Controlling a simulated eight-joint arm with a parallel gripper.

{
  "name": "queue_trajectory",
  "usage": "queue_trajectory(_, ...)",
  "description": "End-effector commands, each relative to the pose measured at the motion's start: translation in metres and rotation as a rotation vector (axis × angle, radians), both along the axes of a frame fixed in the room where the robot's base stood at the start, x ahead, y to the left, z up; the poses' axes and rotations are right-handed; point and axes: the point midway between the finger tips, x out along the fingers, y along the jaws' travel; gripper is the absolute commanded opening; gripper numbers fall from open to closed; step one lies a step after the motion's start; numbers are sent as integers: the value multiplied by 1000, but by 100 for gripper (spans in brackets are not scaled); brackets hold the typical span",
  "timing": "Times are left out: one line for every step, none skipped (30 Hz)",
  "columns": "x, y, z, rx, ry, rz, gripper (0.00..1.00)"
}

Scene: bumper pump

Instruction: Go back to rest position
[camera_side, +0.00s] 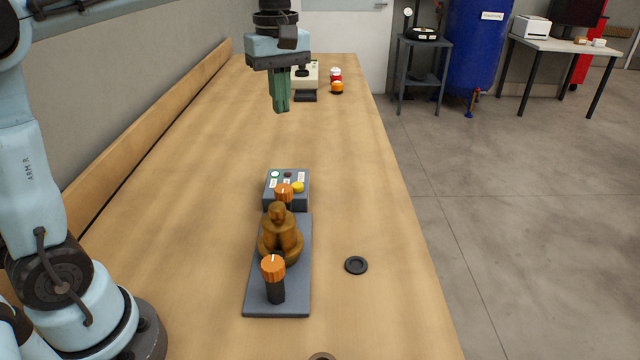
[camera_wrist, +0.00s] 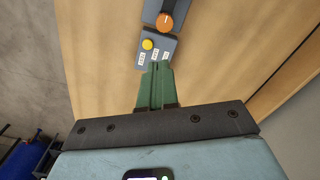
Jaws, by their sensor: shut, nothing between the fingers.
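My gripper (camera_side: 281,106) hangs in the air over the far half of the wooden bench in the side view, pointing down. Its green fingers are shut with nothing between them; they also show in the wrist view (camera_wrist: 157,72). A brass pump body (camera_side: 281,240) stands on a dark grey base plate (camera_side: 262,302) in the near half of the bench. An orange knob (camera_side: 273,267) on a black stem stands at the plate's near end.
A pale device (camera_side: 306,75), a red item (camera_side: 336,75) and an orange-topped item (camera_side: 337,88) stand at the far end. A wooden ledge (camera_side: 150,139) runs along the left wall. The bench middle is clear.

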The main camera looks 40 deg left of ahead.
Motion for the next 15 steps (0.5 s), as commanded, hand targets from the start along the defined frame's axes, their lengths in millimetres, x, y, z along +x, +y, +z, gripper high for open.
queue_trajectory(-3,-1,0,0,0,-46,0)
queue_trajectory(-4,-2,0,0,0,-74,0)
queue_trajectory(-6,-3,-1,0,0,-112,0)
queue_trajectory(-7,-3,-1,0,0,-140,0)
queue_trajectory(-8,-4,-1,0,0,-168,0)
queue_trajectory(-10,-4,-1,0,0,-206,0)
queue_trajectory(-12,-5,-1,0,0,-234,0)
queue_trajectory(-12,-5,-7,0,0,-250,0)
queue_trajectory(-13,-6,-13,0,0,-273,0)
queue_trajectory(-14,-6,-17,0,0,-291,0)
queue_trajectory(-14,-6,-22,0,0,-295,0)
queue_trajectory(-13,-6,-27,0,0,-293,0)
queue_trajectory(-13,-6,-32,0,0,-292,0)
queue_trajectory(-13,-6,-35,0,0,-292,0)
queue_trajectory(-13,-6,-40,0,0,-291,0)
